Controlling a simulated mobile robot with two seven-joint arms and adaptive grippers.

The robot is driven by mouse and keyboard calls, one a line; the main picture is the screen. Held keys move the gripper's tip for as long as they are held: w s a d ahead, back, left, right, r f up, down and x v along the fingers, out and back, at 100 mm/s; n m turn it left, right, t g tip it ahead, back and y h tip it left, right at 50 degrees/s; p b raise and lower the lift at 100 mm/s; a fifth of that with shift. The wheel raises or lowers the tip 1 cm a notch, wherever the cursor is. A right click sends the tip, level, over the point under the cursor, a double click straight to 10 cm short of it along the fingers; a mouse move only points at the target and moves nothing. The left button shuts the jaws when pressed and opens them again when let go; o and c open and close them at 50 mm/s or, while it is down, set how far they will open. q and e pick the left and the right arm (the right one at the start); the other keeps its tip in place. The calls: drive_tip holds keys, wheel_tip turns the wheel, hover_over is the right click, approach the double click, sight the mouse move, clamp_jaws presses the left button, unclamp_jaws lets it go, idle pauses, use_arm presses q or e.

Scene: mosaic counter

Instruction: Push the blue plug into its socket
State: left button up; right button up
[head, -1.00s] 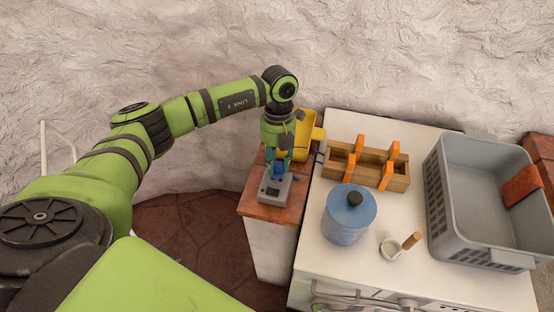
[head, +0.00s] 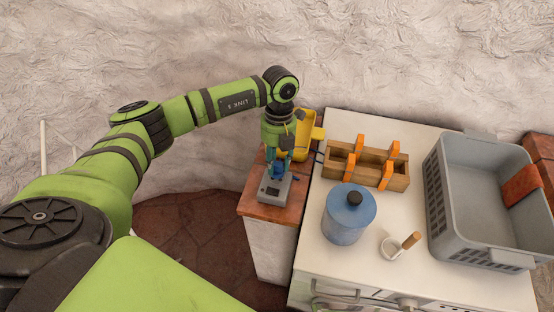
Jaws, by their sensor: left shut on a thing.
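The blue plug (head: 278,171) is at the fingertips of my left gripper (head: 278,165), which points down and is shut on it. The plug is at the back part of a small grey socket box (head: 274,190) with dark openings on its top. The box stands on the brown tiled top of a narrow counter. The plug looks low against the box, but the gripper hides part of it and I cannot tell how deep it sits. My right gripper is not in view.
A yellow container (head: 305,135) stands close behind the gripper. On the white counter to the right are a wooden box (head: 366,165) with orange pieces, a blue canister (head: 349,215), a small white cup (head: 391,249) with a wooden handle, and a grey basket (head: 480,190).

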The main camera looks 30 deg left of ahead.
use_arm(q)
drive_tip(key=shift+f+b, duration=0.9)
drive_tip(key=shift+f, duration=0.2)
idle(0.9)
drive_tip(key=o, duration=1.2)
drive_tip(key=shift+o, duration=0.2)
drive_tip(key=shift+r, duration=0.1)
wheel_tip(320, 180, up, 12)
drive_tip(key=w, duration=0.2)
drive_tip(key=shift+a+f, duration=0.2)
drive_tip(key=shift+a, duration=0.2)
